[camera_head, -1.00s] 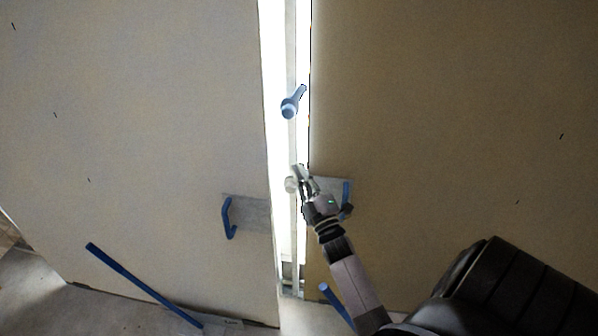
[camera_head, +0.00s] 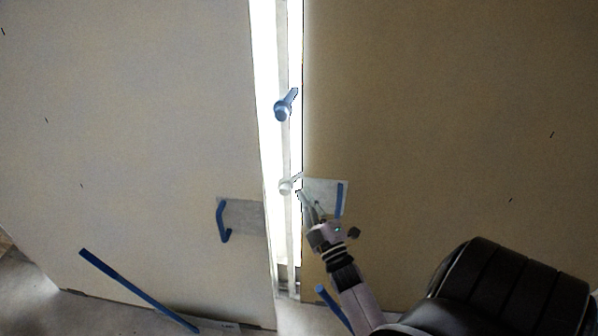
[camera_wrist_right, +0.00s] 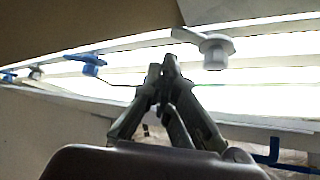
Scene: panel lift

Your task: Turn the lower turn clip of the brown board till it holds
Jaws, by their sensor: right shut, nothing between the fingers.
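The brown board (camera_head: 450,130) stands on the right, beside a bright gap with a narrow upright post. The lower turn clip (camera_head: 287,186) is pale grey and sits on the post; its arm slants up and right to about the brown board's edge. I cannot tell whether it overlaps the board. It also shows in the right wrist view (camera_wrist_right: 215,50), its arm pointing up-left. My right gripper (camera_head: 301,195) is shut and empty, just below and right of the clip, apparently apart from it. In the right wrist view its fingertips (camera_wrist_right: 163,68) are left of the clip's knob. My left gripper is not in view.
A blue upper turn clip (camera_head: 283,108) sits higher on the post. A pale board (camera_head: 140,130) stands left, with a blue handle (camera_head: 222,222). Another blue handle (camera_head: 340,199) is on the brown board near my gripper. Blue bars (camera_head: 135,288) show low down.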

